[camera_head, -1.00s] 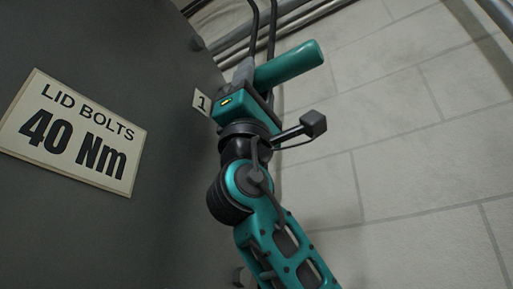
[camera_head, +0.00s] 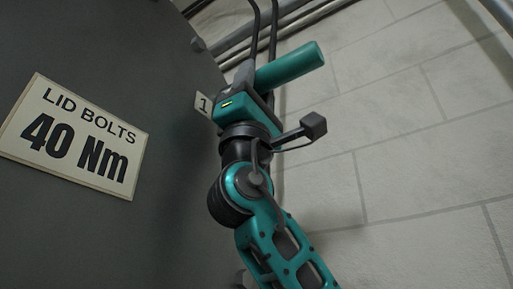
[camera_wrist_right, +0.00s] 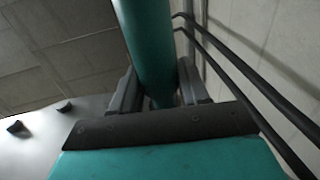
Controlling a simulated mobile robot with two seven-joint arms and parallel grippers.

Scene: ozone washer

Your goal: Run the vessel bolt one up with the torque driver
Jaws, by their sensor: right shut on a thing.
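My right gripper (camera_head: 252,84) is shut on the torque driver (camera_head: 291,65), a teal cylinder that sticks out to the upper right in the head view. In the right wrist view the driver (camera_wrist_right: 148,40) runs up between the two dark fingers (camera_wrist_right: 158,88). The dark grey vessel (camera_head: 110,45) fills the left of the head view. A small tag reading 1 (camera_head: 203,105) is beside my right gripper. Bolt one is not visible in the head view, and I cannot tell whether the driver touches it. My left gripper is not in view.
A sign (camera_head: 75,137) on the vessel reads "LID BOLTS 40 Nm". Dark bolt-like pieces (camera_wrist_right: 16,127) stand on a pale surface (camera_wrist_right: 40,145) in the right wrist view. Dark bars (camera_wrist_right: 240,85) pass close beside the gripper.

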